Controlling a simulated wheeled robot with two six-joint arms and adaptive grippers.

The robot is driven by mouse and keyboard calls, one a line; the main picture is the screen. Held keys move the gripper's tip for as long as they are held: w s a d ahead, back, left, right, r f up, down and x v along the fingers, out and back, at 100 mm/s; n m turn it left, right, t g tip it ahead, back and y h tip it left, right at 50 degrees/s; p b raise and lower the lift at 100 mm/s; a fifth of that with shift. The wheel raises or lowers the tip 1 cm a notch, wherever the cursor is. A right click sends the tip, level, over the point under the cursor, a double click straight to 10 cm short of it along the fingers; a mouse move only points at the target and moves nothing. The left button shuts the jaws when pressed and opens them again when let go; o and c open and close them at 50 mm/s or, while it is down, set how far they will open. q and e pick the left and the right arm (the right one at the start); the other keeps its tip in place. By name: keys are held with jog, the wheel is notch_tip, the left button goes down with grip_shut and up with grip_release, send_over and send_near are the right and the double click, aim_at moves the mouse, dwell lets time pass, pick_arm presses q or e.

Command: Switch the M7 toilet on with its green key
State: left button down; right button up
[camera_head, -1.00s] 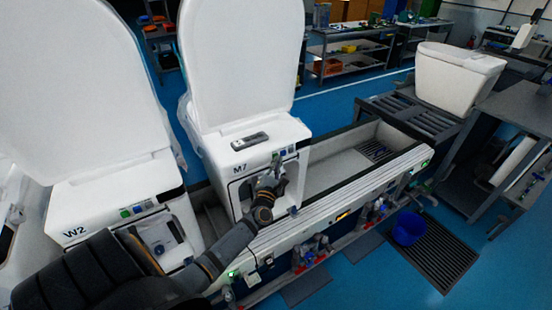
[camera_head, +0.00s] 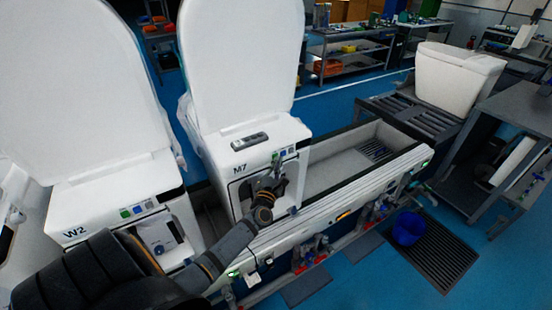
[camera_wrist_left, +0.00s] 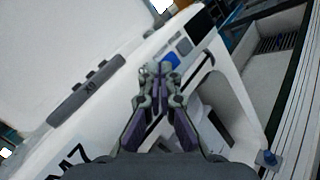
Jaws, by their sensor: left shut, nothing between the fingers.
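The M7 toilet (camera_head: 225,185) is white, with a raised lid (camera_head: 240,65) and "M7" on its front edge. A small panel with a green key (camera_head: 275,157) and a blue key (camera_head: 283,153) sits on the front right. My left gripper (camera_head: 279,166) is shut and empty, just below and in front of this panel. In the left wrist view the gripper (camera_wrist_left: 156,72) points at the panel. The blue key (camera_wrist_left: 173,60) and a grey key (camera_wrist_left: 184,46) show just beyond the tips. The green key is hidden there, and contact cannot be told. My right gripper is not in view.
The W2 toilet (camera_head: 95,200) stands to the left with its own green and blue keys. A long grey trough (camera_head: 340,165) with a white front rail runs right of M7. A blue bucket (camera_head: 408,228) stands on a floor grate.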

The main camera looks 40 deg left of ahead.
pick_arm(q)
jog(key=shift+a, duration=0.1)
jog(key=shift+w+a, duration=0.15)
jog(key=shift+a, duration=0.15)
jog(key=shift+d, duration=0.4)
jog(key=s+d, duration=0.2)
jog(key=d, duration=0.3)
jog(key=shift+s+d, duration=0.3)
dwell(0.5)
